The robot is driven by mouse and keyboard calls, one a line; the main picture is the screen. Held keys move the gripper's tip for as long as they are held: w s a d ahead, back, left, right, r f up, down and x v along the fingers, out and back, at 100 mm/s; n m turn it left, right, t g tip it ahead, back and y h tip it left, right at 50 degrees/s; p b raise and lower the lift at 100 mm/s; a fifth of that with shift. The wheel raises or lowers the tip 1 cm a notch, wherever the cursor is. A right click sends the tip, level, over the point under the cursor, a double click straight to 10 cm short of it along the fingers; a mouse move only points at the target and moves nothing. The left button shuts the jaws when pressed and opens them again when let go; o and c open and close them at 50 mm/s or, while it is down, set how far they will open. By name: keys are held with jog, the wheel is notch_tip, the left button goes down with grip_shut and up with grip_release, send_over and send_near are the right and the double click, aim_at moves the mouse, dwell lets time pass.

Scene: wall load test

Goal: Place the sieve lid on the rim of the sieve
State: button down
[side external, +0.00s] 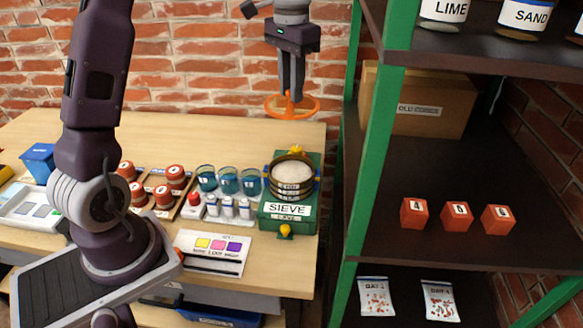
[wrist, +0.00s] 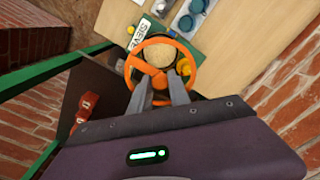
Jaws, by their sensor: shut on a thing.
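The sieve lid is an orange ring with spokes and a central knob; it shows in the side view (side external: 309,109) and in the wrist view (wrist: 189,58). My gripper (side external: 290,97) is shut on the lid's knob and holds it in the air above the sieve. The sieve (side external: 293,187) is a dark round vessel with pale material at its top. It sits on a green base labelled SIEVE (side external: 305,222). In the wrist view my fingertips (wrist: 162,83) are at the knob, and the pale sieve top (wrist: 160,56) shows through the ring. The lid is clear of the rim.
Red-topped weights (side external: 165,190) are further left. A color card (side external: 213,252) lies in front. A green-posted shelf (side external: 372,150) with red numbered blocks (side external: 455,217) stands close on the right.

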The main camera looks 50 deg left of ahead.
send_over(291, 177)
notch_tip(291, 177, down, 17)
jog(key=shift+r, duration=0.15)
jog(key=c, duration=1.2)
grip_release()
jog(key=shift+c, duration=0.2)
